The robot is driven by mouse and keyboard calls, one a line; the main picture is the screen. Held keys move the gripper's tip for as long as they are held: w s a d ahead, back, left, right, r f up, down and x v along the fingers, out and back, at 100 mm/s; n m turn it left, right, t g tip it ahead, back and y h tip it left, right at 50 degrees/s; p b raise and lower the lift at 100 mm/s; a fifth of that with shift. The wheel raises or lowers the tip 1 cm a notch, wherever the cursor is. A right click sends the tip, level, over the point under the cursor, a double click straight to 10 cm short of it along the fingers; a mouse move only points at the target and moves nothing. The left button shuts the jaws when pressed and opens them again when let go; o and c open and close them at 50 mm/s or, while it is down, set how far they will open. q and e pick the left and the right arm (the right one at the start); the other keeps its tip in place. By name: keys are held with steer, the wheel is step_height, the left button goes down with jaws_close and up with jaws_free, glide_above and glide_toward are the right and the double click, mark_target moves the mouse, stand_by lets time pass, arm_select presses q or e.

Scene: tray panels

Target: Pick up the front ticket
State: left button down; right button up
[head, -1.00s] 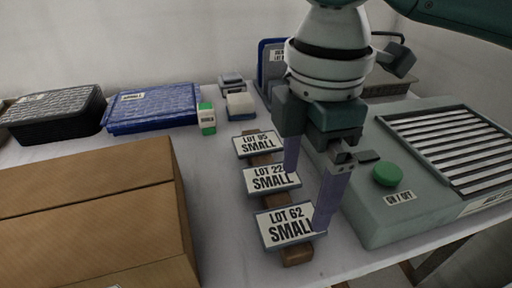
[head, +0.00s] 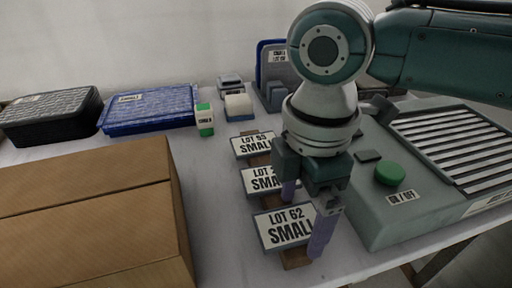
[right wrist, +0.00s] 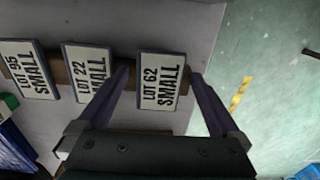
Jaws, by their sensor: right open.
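The front ticket, marked LOT 62 SMALL (head: 285,228), stands tilted in a wooden holder (head: 295,258) nearest me. Behind it are the LOT 22 ticket (head: 260,181) and the LOT 95 ticket (head: 252,145). My right gripper (head: 304,220) is open at the front ticket's right side and partly hides the LOT 22 ticket. In the right wrist view the front ticket (right wrist: 160,82) shows between the two fingers of my right gripper (right wrist: 160,75), one finger on each side. I cannot tell whether they touch it. My left gripper is not in view.
A grey machine with a green button (head: 390,174) stands close on the right. A cardboard box (head: 90,215) fills the near left. A blue tray (head: 150,108), a black basket (head: 52,115) and a green-and-white carton (head: 205,120) stand behind.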

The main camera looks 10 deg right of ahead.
steer(key=shift+c, duration=0.4)
steer(key=c, duration=1.2)
